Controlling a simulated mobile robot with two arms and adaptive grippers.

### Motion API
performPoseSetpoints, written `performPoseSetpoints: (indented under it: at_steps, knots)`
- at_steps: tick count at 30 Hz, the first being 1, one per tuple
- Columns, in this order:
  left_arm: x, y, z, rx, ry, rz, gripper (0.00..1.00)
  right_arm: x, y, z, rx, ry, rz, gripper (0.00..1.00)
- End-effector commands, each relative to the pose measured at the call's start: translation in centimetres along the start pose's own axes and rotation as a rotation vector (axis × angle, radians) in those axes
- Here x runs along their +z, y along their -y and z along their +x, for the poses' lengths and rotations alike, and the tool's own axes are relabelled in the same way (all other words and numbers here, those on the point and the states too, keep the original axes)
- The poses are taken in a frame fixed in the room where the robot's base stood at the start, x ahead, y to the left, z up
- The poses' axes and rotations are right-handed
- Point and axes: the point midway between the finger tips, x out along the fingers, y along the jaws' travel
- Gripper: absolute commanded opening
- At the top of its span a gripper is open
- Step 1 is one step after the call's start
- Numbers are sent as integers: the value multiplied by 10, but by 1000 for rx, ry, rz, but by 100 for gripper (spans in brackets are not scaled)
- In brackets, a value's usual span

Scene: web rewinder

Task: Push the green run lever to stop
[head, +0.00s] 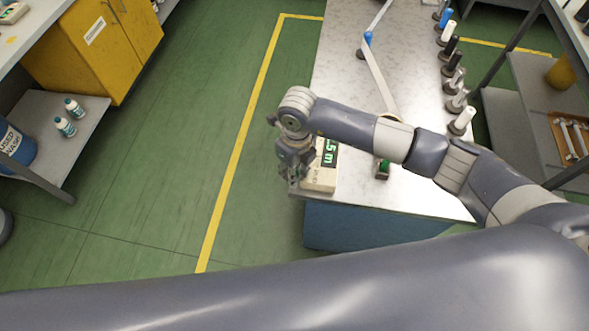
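A small green part (384,167), which looks like the run lever, shows at the near end of the pale bench top, just below my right forearm. The forearm passes close above it in the picture, so its upper part may be hidden and I cannot tell its position. My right gripper (292,172) hangs pointing down at the near left corner of the bench, beside a beige counter box (320,178) with green digits. Its fingers are small and dark, and I cannot tell whether they are open or touch the box. My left gripper is out of view.
A yellow cabinet (95,45) and a shelf with bottles (65,127) stand left. Green floor (190,130) between is clear.

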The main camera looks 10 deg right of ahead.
Motion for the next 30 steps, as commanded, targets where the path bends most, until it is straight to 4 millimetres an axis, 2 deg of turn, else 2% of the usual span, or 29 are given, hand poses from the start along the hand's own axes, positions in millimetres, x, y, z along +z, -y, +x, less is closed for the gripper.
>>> performPoseSetpoints:
  at_steps: [8,14,30]
  knots:
    - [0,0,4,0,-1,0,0,1,-1,1,19,-9,-3,0]
    - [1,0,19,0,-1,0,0,5,4,1,86,-53,0,0]
    - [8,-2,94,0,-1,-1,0,18,23,-3,389,-254,5,0]
